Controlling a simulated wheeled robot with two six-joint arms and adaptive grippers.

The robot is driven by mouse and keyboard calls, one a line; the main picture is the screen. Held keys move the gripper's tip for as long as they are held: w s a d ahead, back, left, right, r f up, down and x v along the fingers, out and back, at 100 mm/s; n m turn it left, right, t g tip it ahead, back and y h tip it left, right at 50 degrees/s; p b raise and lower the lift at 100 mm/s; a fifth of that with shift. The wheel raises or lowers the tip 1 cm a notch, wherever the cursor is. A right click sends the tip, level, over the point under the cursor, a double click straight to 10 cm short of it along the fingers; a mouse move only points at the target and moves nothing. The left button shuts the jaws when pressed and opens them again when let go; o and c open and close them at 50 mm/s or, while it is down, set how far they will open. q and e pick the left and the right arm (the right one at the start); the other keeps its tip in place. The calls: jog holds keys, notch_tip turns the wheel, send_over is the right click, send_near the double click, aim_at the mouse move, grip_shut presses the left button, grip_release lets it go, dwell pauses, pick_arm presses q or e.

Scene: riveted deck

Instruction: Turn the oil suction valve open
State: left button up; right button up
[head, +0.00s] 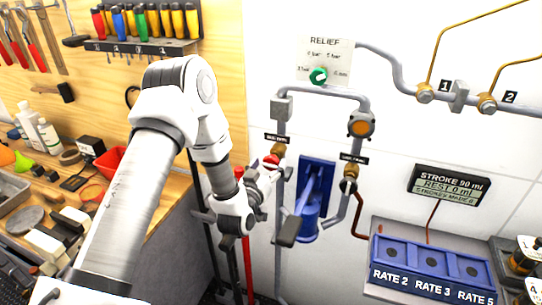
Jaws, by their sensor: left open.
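Two small black labels mark valves on the grey pipework; their small print is too blurred for me to read surely. The left valve has a brass body (279,150) and a red-and-white knob (271,161), partly covered by my gripper. The right valve has a dark and silver handle (348,185) under its label (354,161). I cannot tell from the print which is the oil suction valve. My left gripper (268,176) is open, with its fingers at or just below the left valve's knob. Whether they touch it I cannot tell. My right gripper is not in view.
A blue pump (308,222) stands just right of my gripper. Above are a RELIEF dial with a green knob (318,76) and an orange-faced fitting (361,126). A stroke display (449,188) and a RATE box (430,265) are at right. A cluttered bench (170,195) lies left.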

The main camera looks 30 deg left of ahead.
pick_arm(q)
jog(key=shift+w+a+r, duration=0.1)
jog(key=shift+w+a, duration=0.15)
jog(key=shift+w, duration=0.8)
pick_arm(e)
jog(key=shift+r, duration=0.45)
pick_arm(q)
jog(key=shift+d, duration=0.1)
jog(key=shift+c, duration=0.4)
jog(key=c, duration=1.1)
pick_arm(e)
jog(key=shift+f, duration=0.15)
